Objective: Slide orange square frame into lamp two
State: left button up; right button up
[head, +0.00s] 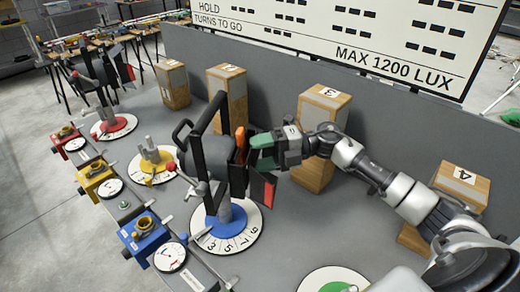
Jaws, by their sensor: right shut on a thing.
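The orange square frame (241,139) shows as a narrow orange piece, seen nearly edge-on, beside the black lamp head. My right gripper (258,151), with green fingers, is shut on it from the right. A black lamp (220,146) stands on a blue hub over a white numbered dial, with dark flaps open around its head. I cannot tell whether the frame is inside the lamp's holder or only next to it. Another black lamp (105,80) stands on a red-hubbed dial at the far left. No lamp's own number is readable. My left gripper is out of view.
Wooden blocks, including one marked 3 (328,93) and one marked 4 (464,175), stand along the grey back panel. Red, yellow and blue (143,234) devices line the left edge. A yellow-hubbed dial (156,165) and a green-hubbed dial (334,281) flank the blue one.

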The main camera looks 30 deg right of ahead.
jog(key=h+p, duration=0.1)
jog(key=p, duration=0.1)
jog(key=r+m+g+h+p, duration=0.1)
jog(key=p, duration=0.1)
jog(key=d+h+p, duration=0.1)
jog(key=p, duration=0.1)
jog(key=shift+s+r+g+h, duration=0.25)
jog(key=shift+s+g+h, duration=0.05)
jog(key=shift+s+h, duration=0.1)
jog(key=shift+f+m+g+h+p, duration=0.1)
jog(key=shift+m+g+h+p, duration=0.45)
jog(key=shift+p, duration=0.75)
jog(key=shift+s, duration=0.1)
jog(key=o, duration=0.9)
jog(key=shift+d, duration=0.15)
jog(key=shift+d+b, duration=0.3)
jog(key=shift+b, duration=0.05)
jog(key=shift+b+v, duration=2.15)
jog(key=shift+v, duration=2.95)
